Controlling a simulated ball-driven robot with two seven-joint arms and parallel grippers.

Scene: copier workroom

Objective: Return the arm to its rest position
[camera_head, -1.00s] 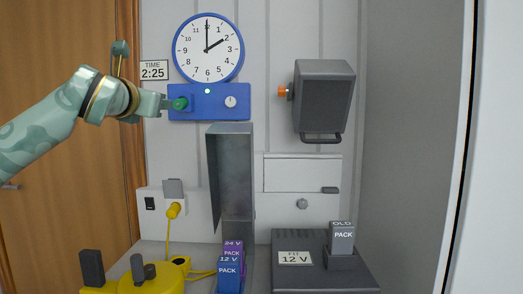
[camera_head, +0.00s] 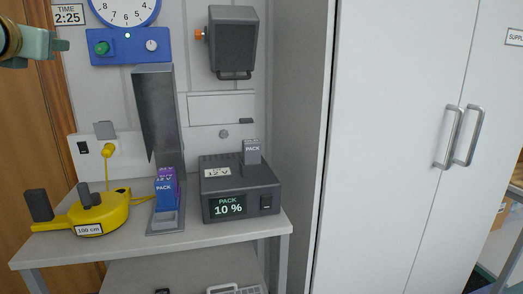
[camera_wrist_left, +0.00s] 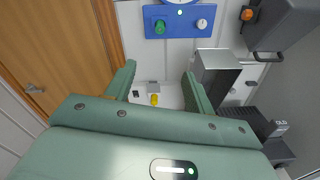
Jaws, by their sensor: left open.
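My left arm comes in at the upper left of the head view, cut off by the frame edge. Its green gripper (camera_head: 62,45) is left of the green knob (camera_head: 102,48) on the blue clock panel (camera_head: 128,56), with a gap between them. In the left wrist view the two fingers of the gripper (camera_wrist_left: 160,82) are spread apart with nothing between them. The green knob also shows there (camera_wrist_left: 160,27), beyond the fingers. My right gripper is in neither view.
Below are a bench (camera_head: 120,240) with a yellow cable reel (camera_head: 95,213), a metal chute (camera_head: 155,120) holding blue and purple packs (camera_head: 166,190), and a dark charger (camera_head: 240,187) reading 10 %. A dark box (camera_head: 233,40) hangs on the wall. A white cabinet (camera_head: 390,130) stands at right.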

